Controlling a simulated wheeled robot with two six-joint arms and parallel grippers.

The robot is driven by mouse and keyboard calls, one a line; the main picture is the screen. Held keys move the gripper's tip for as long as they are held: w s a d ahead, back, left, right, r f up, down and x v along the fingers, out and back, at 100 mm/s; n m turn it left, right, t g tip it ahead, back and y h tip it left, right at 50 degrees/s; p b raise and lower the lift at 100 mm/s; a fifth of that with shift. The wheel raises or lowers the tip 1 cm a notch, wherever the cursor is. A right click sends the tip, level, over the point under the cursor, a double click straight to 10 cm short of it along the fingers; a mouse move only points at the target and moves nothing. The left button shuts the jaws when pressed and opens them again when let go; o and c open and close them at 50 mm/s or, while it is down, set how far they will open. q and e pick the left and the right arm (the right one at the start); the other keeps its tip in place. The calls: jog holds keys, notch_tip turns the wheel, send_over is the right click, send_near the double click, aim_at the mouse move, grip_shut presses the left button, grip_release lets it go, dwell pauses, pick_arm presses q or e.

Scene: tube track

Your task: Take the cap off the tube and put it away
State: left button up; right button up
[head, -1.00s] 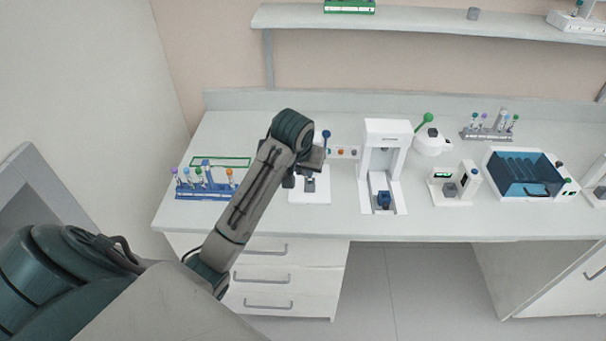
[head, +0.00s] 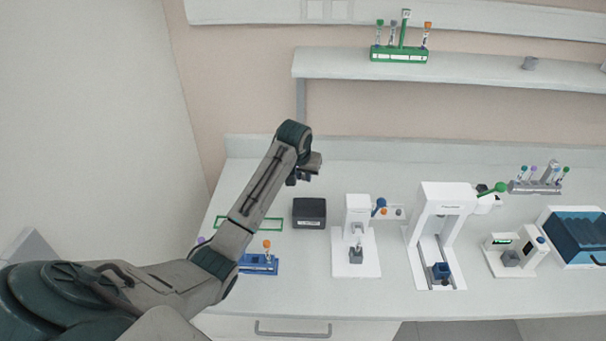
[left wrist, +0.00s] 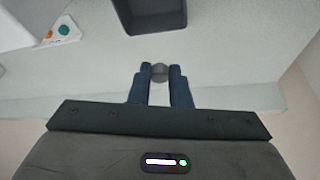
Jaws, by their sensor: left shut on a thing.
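My left gripper (head: 297,180) hangs above the bench, behind and slightly left of the dark open box (head: 309,214). In the left wrist view its two blue-grey fingers (left wrist: 160,72) are shut on a small grey round cap (left wrist: 159,69). The dark box also shows beyond the fingertips in the left wrist view (left wrist: 127,14), apart from the cap. A small white stand (head: 357,206) with a grey clamp block (head: 356,256) stands right of the box. A tube in the clamp is too small to make out clearly. My right gripper is out of view.
A blue tube rack (head: 262,265) is partly hidden behind my left arm. A green outlined area (head: 262,223) lies left of the box. A taller white machine (head: 443,205) stands to the right. A shelf (head: 470,72) with a green rack (head: 399,55) runs above.

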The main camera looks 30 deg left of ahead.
pick_arm(q)
notch_tip(320, 180, down, 5)
jog(key=shift+d+r, duration=0.15)
jog(key=shift+r, duration=0.05)
jog(key=shift+s, duration=0.1)
jog(key=o, duration=0.7)
jog(key=shift+o, duration=0.2)
jog(key=b+v, duration=0.4)
jog(key=v, duration=0.6)
jog(key=shift+s+r, duration=0.15)
jog(key=shift+r, duration=0.2)
